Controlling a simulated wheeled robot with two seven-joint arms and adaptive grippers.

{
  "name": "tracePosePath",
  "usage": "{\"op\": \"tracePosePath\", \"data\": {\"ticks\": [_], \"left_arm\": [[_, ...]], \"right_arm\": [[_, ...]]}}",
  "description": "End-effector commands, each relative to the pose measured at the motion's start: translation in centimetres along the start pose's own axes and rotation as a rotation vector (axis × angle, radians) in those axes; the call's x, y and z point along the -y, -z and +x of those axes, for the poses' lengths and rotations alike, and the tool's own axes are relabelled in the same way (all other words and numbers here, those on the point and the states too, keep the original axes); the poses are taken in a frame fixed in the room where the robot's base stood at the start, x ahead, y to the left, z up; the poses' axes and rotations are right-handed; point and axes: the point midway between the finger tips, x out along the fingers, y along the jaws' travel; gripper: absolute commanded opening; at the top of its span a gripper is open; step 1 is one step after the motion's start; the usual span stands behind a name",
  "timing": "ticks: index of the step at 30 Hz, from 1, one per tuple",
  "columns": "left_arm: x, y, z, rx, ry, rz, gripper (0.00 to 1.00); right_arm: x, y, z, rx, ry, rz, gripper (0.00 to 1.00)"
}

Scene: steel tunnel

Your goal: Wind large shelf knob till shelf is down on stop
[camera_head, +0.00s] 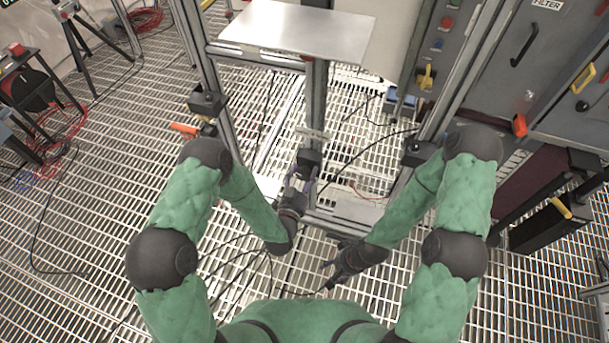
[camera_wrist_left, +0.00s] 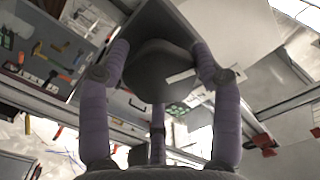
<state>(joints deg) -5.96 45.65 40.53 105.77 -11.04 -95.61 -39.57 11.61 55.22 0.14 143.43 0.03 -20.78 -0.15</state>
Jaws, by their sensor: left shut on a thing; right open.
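The shelf (camera_head: 300,27) is a flat pale metal plate held level between the upright posts at the top of the head view. The large knob (camera_head: 309,158) is dark and sits low on the central post below the shelf. My left gripper (camera_head: 303,176) is at the knob from below, shut on it. In the left wrist view its purple-grey fingers stand around the dark knob (camera_wrist_left: 160,72), which bears a pale bar. My right gripper (camera_head: 329,275) is open and empty, low near the floor grating, right of and below the left one. The stop cannot be made out.
Smaller dark knobs (camera_head: 207,103) and (camera_head: 417,152) sit on the side posts. An orange-handled thing (camera_head: 184,128) is at the left post. Grey cabinets (camera_head: 502,70) stand at the right. Cables cross the grating, and a cart (camera_head: 35,90) stands far left.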

Motion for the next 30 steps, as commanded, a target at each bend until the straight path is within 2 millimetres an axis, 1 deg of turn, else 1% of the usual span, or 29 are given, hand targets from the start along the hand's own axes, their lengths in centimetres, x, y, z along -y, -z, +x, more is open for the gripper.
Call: {"op": "tracePosePath", "data": {"ticks": [30], "left_arm": [[0.19,-0.01,0.10,-0.002,0.004,-0.964,0.31]], "right_arm": [[0.00,0.00,0.00,0.000,0.000,0.000,0.61]]}}
